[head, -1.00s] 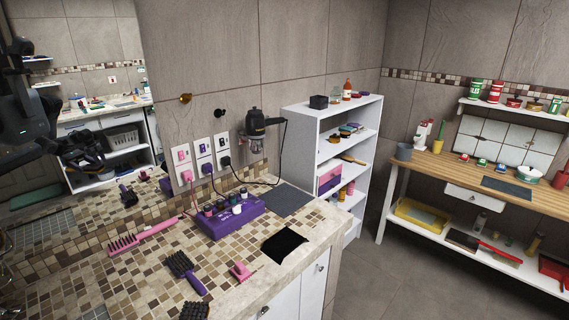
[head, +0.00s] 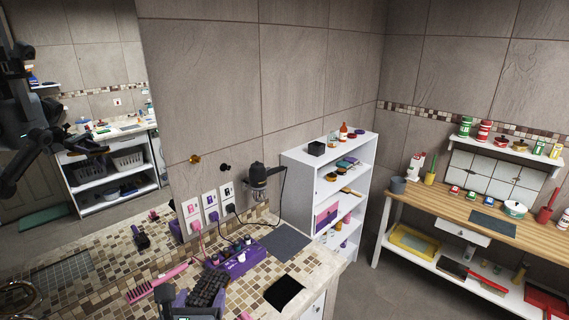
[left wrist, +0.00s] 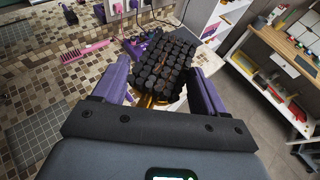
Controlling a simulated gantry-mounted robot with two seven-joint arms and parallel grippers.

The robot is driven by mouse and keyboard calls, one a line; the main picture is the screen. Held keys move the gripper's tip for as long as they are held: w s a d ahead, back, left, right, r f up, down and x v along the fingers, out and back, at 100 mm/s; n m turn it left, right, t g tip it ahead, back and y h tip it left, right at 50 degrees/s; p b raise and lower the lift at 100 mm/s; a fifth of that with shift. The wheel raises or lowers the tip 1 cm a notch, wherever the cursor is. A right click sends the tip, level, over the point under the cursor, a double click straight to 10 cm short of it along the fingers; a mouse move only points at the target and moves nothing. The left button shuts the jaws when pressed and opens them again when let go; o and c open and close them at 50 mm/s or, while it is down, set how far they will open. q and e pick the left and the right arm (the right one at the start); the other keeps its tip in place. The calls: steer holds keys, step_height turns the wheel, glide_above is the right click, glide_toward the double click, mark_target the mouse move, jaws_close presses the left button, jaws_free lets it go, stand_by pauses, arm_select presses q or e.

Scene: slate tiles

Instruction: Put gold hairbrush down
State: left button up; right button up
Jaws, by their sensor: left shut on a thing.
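The gold hairbrush (left wrist: 165,68) shows in the left wrist view as a block of dark bristles with a bit of gold at its lower end. My left gripper (left wrist: 158,80) is shut on it, with a purple finger on either side. In the head view the dark bristles (head: 208,287) show at the bottom, above the tiled counter (head: 310,262). Most of the brush's gold body is hidden by bristles and gripper. I cannot tell whether it touches the counter. My right gripper is not in view.
A pink comb (head: 160,281) lies left of the brush. Behind it stands a purple organiser (head: 240,262) with small jars. A black cloth or pad (head: 284,291) and a grey mat (head: 284,241) lie to the right. A white shelf (head: 300,170) stands beyond the counter.

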arm_select(q)
steer(key=a+r+p, duration=0.4)
steer(key=r+p, duration=0.7)
steer(key=r, duration=0.4)
steer(key=shift+w+a+m+h, duration=0.15)
steer(key=shift+w+m+h, duration=0.15)
steer(key=shift+h, duration=0.1)
steer(key=shift+r, duration=0.2)
